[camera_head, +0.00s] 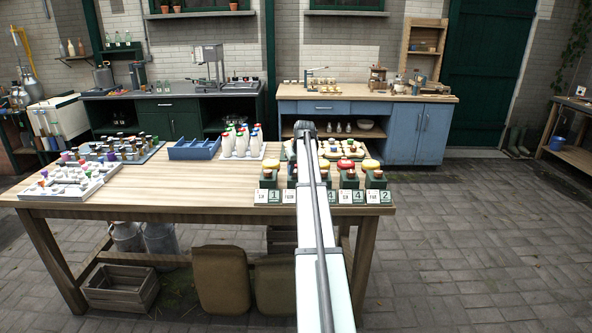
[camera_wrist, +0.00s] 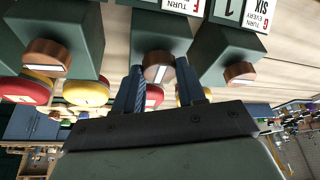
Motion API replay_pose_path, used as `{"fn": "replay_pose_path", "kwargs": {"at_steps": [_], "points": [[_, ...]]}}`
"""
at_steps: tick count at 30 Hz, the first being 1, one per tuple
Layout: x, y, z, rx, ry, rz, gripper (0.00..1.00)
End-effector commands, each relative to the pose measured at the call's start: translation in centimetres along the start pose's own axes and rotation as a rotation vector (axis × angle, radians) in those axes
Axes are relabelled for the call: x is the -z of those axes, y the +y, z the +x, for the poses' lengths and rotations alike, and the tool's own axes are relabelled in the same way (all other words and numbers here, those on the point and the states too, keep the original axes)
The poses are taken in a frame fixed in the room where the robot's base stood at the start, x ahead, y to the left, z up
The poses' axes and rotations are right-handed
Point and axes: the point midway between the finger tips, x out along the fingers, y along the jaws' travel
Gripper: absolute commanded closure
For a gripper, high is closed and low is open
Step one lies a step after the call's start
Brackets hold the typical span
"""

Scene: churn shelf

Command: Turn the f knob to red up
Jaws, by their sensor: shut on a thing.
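In the wrist view, a brown round knob (camera_wrist: 157,68) with a pale stripe on its face sits on the front of a dark green block (camera_wrist: 160,35). My gripper (camera_wrist: 160,88) has one finger on each side of this knob and is shut on it. A white card above the block reads "TURN", with a red letter beside it that looks like F (camera_wrist: 196,5). No red mark shows on the knob; its upper side is hidden. In the head view my own arm hides the gripper and this knob.
Similar knobs on green blocks stand close on the left (camera_wrist: 47,57) and right (camera_wrist: 240,72). Red (camera_wrist: 25,90) and yellow (camera_wrist: 85,92) domes sit near them. On the wooden table (camera_head: 190,190) are a blue tray (camera_head: 196,149) and white bottles (camera_head: 240,143).

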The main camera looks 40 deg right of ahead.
Motion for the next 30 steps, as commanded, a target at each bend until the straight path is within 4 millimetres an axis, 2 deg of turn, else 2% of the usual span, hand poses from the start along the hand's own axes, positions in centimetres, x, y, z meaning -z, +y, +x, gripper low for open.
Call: {"fn": "replay_pose_path", "kwargs": {"at_steps": [13,14,15,21,30], "points": [[-0.06,-0.05,0.04,0.006,-0.002,-0.01,0.91],[-0.06,-0.05,0.04,0.006,-0.002,-0.01,0.59],[-0.06,-0.05,0.04,0.006,-0.002,-0.009,0.56],[-0.04,-0.02,0.03,0.005,-0.001,-0.009,0.36],[-0.02,0.01,-0.18,0.004,0.0,-0.009,0.36]]}}
